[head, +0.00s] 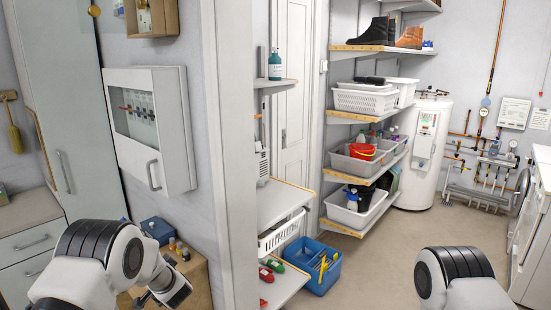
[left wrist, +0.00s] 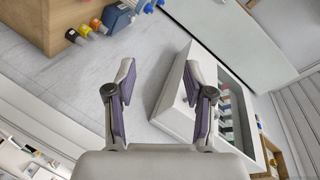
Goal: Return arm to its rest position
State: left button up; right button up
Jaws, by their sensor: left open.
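My left arm (head: 92,262) comes in at the lower left of the head view, bent at the wrist, in front of a wooden box with small bottles. My left gripper shows in the left wrist view (left wrist: 158,82), with its two purple-padded fingers spread apart. Nothing is between the fingers. My right arm (head: 455,275) shows only as a rounded link at the lower right. Its gripper is outside the picture.
A white wall cabinet (head: 178,130) with a glazed front hangs beyond my left arm; it also shows in the left wrist view (left wrist: 172,112). A wooden box (head: 190,268) stands below it. A blue caddy (head: 318,268) sits on the floor. Open floor lies before the shelves.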

pick_arm(q)
jog(key=s+d+f+m+g+h+b, duration=0.25)
jog(key=s+f+g+h, duration=0.25)
jog(key=s+f, duration=1.8)
jog(key=s+d+f+n+g+h, duration=0.1)
jog(key=s+d+n+g+h, duration=0.1)
jog(key=s, duration=1.2)
jog(key=s+d+f+n+g+h, duration=0.1)
jog(key=s+d+n+g+h, duration=0.2)
jog(key=s, duration=1)
jog(key=d+n+g, duration=0.1)
jog(key=d, duration=0.2)
jog(key=shift+s+d+f+g+b, duration=0.2)
jog(key=shift+s+f+g+b, duration=0.1)
jog(key=shift+s+f+g, duration=0.1)
